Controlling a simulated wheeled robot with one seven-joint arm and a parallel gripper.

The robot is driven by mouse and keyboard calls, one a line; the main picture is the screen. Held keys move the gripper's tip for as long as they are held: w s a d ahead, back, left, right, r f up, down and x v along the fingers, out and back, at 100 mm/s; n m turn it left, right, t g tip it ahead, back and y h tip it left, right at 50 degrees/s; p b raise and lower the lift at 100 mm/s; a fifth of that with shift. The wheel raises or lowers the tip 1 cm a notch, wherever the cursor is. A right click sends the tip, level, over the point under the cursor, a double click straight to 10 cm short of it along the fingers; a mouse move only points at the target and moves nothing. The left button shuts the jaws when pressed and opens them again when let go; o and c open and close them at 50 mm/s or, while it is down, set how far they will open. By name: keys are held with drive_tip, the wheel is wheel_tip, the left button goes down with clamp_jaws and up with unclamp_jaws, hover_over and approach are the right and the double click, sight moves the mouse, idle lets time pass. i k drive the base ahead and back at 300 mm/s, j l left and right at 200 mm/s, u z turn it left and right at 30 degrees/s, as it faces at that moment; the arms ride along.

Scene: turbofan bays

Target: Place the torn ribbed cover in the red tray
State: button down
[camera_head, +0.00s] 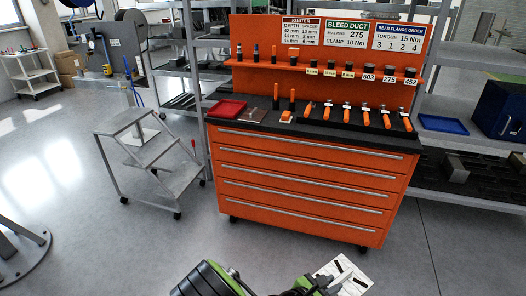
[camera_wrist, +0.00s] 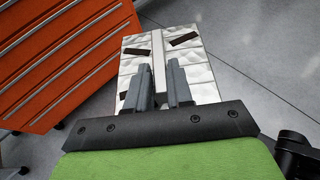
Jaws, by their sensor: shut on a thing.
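The torn ribbed cover (camera_wrist: 194,60) is a pale silver, quilted panel with several dark torn patches and a raised rib down its middle. My gripper (camera_wrist: 158,68) has its two grey fingers closed on that rib, and the cover extends beyond the fingertips. In the head view the cover (camera_head: 355,279) shows at the bottom edge, held above the floor in front of the orange cabinet; my gripper there is mostly cut off. The red tray (camera_head: 227,109) lies on the left end of the cabinet's dark top, far from the cover, and looks empty.
The orange tool cabinet (camera_head: 300,190) has a shelf and sign panels behind its top. Several orange-handled tools (camera_head: 346,113) stand right of the tray. A grey step stand (camera_head: 140,150) is at left. A blue tray (camera_head: 442,125) lies on a right-hand shelf. Floor before the cabinet is clear.

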sight(228, 110)
drive_tip(key=i+j+u, duration=0.15)
drive_tip(key=i+u, duration=0.85)
drive_tip(key=i+l+u, duration=0.3)
drive_tip(key=u, duration=0.2)
drive_tip(key=i+l+u, duration=0.5)
